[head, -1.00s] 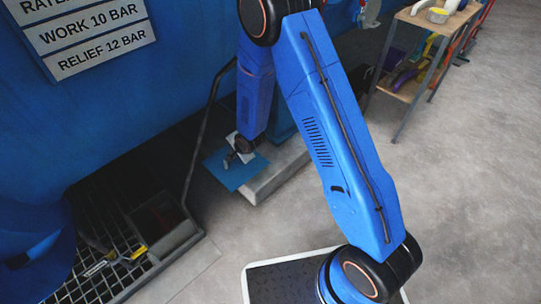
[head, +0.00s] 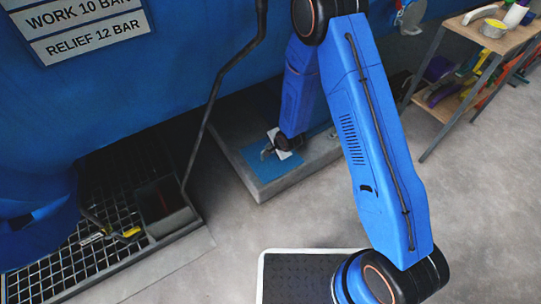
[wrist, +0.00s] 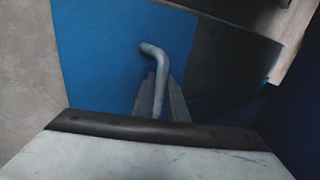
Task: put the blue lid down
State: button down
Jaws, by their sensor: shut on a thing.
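The blue lid (head: 256,158) is a flat blue plate with a bent grey handle (wrist: 153,52). My gripper (head: 268,151) is shut on this handle, and its fingers also show in the wrist view (wrist: 160,98). In the head view the lid lies flat over the left part of a low concrete plinth (head: 268,187). I cannot tell whether its underside touches the plinth. In the wrist view the lid's plate (wrist: 95,60) spreads out below the fingers, its near part hidden by my gripper's body.
A floor grating (head: 75,262) with a yellow-handled tool (head: 131,232) lies at the left. A dark bent rod (head: 212,95) rises between grating and plinth. A shelf (head: 490,45) with several items stands at the right.

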aim_at(270, 157)
jog(key=shift+a+f, duration=0.1)
jog(key=shift+f, duration=2.3)
jog(key=shift+f, duration=0.1)
jog(key=c, duration=1.8)
grip_release()
jog(key=shift+o, duration=0.2)
jog(key=shift+s+d+r, duration=0.2)
jog(key=shift+r, duration=0.35)
jog(key=v, duration=1.1)
